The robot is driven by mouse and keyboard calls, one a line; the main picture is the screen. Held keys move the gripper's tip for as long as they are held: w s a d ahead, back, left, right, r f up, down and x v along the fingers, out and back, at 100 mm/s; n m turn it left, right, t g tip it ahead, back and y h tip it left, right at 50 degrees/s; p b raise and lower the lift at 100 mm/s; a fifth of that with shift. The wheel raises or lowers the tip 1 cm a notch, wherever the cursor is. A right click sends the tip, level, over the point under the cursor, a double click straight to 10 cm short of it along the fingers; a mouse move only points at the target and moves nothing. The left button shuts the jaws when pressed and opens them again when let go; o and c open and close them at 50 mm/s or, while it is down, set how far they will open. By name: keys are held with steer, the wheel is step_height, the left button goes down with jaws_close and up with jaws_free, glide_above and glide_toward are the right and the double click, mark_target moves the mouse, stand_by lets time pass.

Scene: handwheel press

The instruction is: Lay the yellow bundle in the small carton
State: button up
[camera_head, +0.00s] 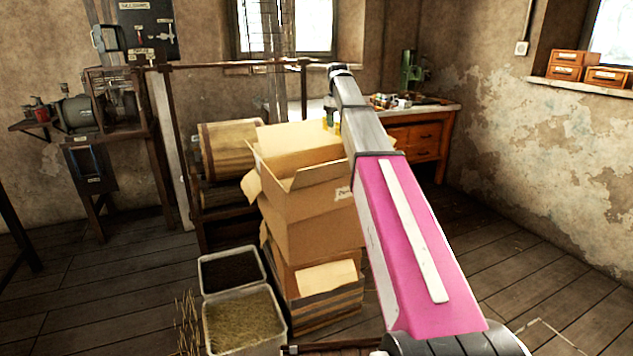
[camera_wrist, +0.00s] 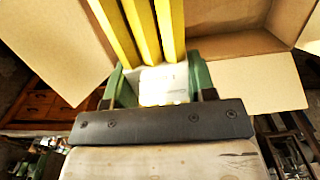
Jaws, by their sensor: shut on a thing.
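In the wrist view, my gripper (camera_wrist: 158,84), with green fingers, is shut on the yellow bundle (camera_wrist: 146,30) at its pale band. The bundle is several long yellow sticks reaching away from the fingers, over or into an open carton (camera_wrist: 232,18). I cannot tell whether they touch its bottom. In the head view, the open carton (camera_head: 310,205) tops a stack, its flaps spread. A small part of the bundle (camera_head: 325,124) shows behind the flaps beside my arm; most of it is hidden there. I cannot tell if this is the small carton.
More boxes (camera_head: 325,285) stand under the open carton. Two bins (camera_head: 245,318) stand on the floor in front. A wooden barrel (camera_head: 228,148) lies on a rack to the left. A workbench (camera_head: 420,140) is behind. The floor at right is clear.

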mark_target(336, 132)
steer(key=shift+w+a, duration=0.1)
steer(key=shift+w, duration=0.25)
step_height(336, 132, down, 6)
steer(key=shift+f, duration=5.5)
steer(key=shift+f, duration=0.6)
steer(key=o, duration=1)
step_height(336, 132, up, 13)
steer(key=shift+r, duration=0.1)
